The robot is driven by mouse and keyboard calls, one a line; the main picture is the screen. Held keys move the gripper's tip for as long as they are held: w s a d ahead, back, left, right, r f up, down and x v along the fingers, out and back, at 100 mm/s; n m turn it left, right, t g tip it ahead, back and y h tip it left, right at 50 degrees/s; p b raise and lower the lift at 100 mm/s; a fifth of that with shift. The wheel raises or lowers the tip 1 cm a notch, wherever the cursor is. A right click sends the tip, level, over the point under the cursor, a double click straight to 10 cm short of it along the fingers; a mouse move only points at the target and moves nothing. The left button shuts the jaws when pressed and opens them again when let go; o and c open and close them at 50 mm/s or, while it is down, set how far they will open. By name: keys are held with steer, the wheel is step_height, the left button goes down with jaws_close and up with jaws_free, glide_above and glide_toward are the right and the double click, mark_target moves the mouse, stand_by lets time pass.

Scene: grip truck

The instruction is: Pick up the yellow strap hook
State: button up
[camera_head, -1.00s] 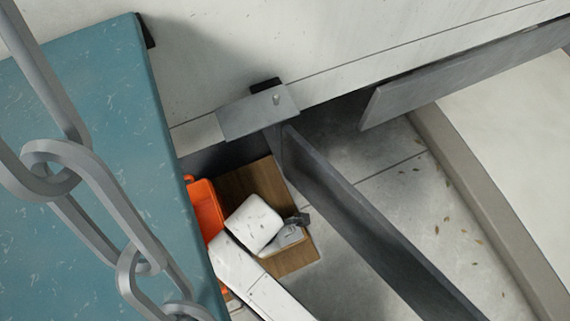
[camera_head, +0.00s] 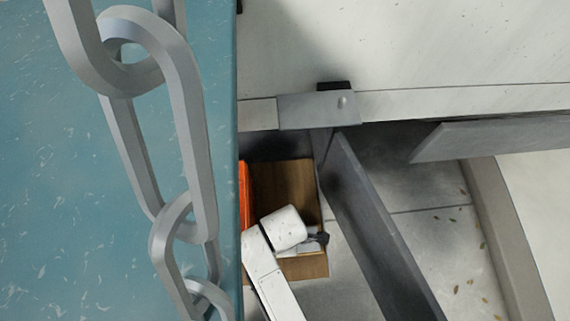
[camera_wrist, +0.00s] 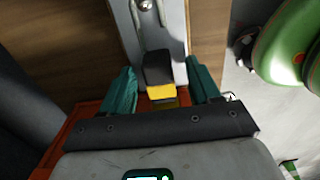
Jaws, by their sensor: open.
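In the wrist view, a small block with a black top and a yellow lower part, likely the yellow strap hook (camera_wrist: 162,92), sits between the two teal fingers of my gripper (camera_wrist: 161,86). The fingers are apart, with a gap on each side of the block; I cannot tell how deep it sits between them. A hook shape is not clear. In the head view my gripper (camera_head: 318,239) is small and dark over the wooden panel (camera_head: 297,180), and the hook cannot be made out there.
A grey metal plate (camera_wrist: 166,30) with a bolt lies beyond the block. An orange thing (camera_head: 244,195) stands beside the wooden panel. A green round object (camera_wrist: 285,45) is at right. A grey chain (camera_head: 127,150) hangs before a teal panel (camera_head: 60,200). A dark beam (camera_head: 375,225) stands right.

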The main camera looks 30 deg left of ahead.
steer(key=shift+f, duration=0.1)
steer(key=c, duration=1.1)
steer(key=shift+r, duration=0.65)
steer(key=s+d+r+p, duration=0.2)
steer(key=s+r+p, duration=0.2)
steer(key=s+r, duration=0.8)
steer(key=shift+s+d, duration=0.15)
steer(key=shift+s, duration=0.7)
steer(key=shift+w+d+f+p, duration=0.1)
steer(key=shift+w+d+p, duration=0.1)
steer(key=shift+p, duration=0.25)
